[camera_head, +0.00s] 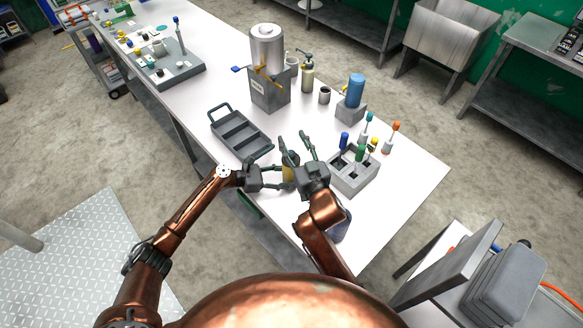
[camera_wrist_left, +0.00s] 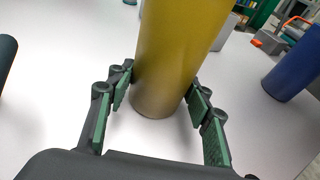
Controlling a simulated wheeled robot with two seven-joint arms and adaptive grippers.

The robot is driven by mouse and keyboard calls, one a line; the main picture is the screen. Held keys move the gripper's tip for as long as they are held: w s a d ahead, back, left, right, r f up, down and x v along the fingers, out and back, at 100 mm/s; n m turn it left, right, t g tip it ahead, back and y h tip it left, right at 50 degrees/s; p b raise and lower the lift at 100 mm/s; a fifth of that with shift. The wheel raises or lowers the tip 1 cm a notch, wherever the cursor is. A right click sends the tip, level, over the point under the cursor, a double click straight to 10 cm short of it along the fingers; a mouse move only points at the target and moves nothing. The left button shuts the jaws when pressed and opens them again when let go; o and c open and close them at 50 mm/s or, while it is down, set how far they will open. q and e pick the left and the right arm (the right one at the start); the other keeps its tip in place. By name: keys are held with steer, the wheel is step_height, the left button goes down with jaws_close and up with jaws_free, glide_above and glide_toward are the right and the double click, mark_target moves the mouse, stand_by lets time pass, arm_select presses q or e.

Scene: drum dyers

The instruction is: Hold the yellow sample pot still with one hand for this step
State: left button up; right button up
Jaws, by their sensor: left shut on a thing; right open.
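The yellow sample pot (camera_head: 288,173) stands upright on the white table, partly hidden by my grippers. It fills the upper middle of the left wrist view (camera_wrist_left: 175,55), and its base appears to rest on the table. My left gripper (camera_head: 279,176) is shut on the pot, with one green-padded finger on each side low on its wall. My right gripper (camera_head: 295,143) is open and empty, close beside the pot on its right, with its fingers pointing toward the far side of the table.
A dark divided tray (camera_head: 262,149) lies just behind my left gripper. A grey holder (camera_head: 361,181) with coloured tools stands to the right. A metal drum on a grey block (camera_head: 270,93) and a blue cylinder (camera_head: 356,88) stand farther back. The right table corner is clear.

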arm_select(q)
steer(key=o, duration=1)
steer(key=shift+o, duration=0.2)
steer(key=v, duration=1.2)
